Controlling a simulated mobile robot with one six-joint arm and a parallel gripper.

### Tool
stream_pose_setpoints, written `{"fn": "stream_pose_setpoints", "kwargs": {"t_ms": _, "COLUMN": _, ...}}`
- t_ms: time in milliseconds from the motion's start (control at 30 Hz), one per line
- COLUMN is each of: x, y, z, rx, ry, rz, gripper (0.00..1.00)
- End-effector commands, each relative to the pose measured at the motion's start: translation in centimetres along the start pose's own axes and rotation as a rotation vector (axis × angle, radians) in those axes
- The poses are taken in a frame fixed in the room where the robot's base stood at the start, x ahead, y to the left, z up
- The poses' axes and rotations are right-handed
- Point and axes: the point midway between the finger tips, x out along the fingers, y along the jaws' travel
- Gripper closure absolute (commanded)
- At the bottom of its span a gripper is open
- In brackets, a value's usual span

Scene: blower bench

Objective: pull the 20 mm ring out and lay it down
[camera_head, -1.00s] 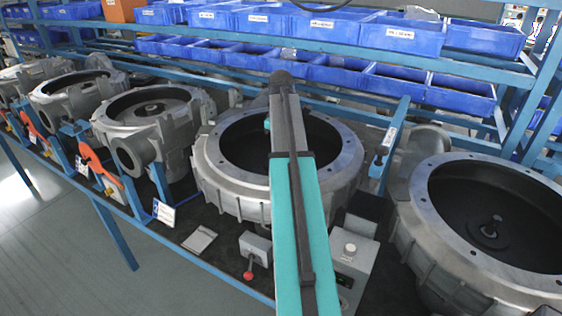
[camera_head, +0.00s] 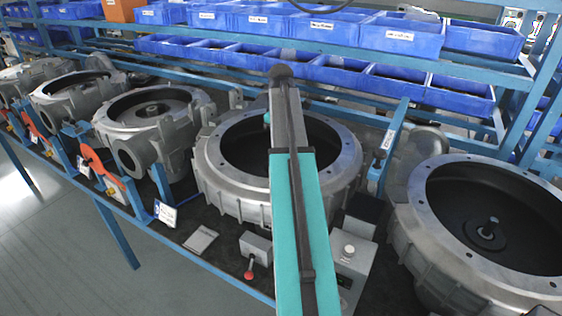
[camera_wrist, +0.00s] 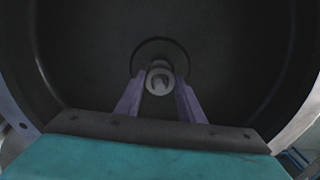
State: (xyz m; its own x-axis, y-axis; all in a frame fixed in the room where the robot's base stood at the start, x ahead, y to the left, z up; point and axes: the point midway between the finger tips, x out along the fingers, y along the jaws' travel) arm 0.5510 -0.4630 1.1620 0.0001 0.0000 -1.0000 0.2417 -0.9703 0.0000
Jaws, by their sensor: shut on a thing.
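In the wrist view, a small pale grey ring (camera_wrist: 152,73) sits at the middle of the dark blower housing (camera_wrist: 70,50), in front of a darker round hub. Its centre shows a lighter spot; I cannot tell whether the ring is still around a shaft. My gripper (camera_wrist: 160,82) has its two purple fingers on either side of the ring, shut on it. In the head view, my arm reaches over the middle blower housing (camera_head: 210,168) and hides its centre, the ring and the fingers.
Another open housing (camera_head: 420,215) with a bare centre shaft stands at the right. More housings (camera_head: 120,125) stand at the left. A grey box with a red knob (camera_head: 255,250) and a control box (camera_head: 352,262) sit in front. Blue bins (camera_head: 400,88) line the shelf behind.

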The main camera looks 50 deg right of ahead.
Motion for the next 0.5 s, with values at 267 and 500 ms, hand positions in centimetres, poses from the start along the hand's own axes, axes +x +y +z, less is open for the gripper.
{"fn": "stream_pose_setpoints", "kwargs": {"t_ms": 267, "x": -1.1, "y": 0.0, "z": 0.0, "rx": 0.000, "ry": 0.000, "rz": 0.000, "gripper": 0.95}}
{"fn": "stream_pose_setpoints", "kwargs": {"t_ms": 500, "x": -1.8, "y": 0.0, "z": 0.0, "rx": 0.000, "ry": 0.000, "rz": 0.000, "gripper": 0.95}}
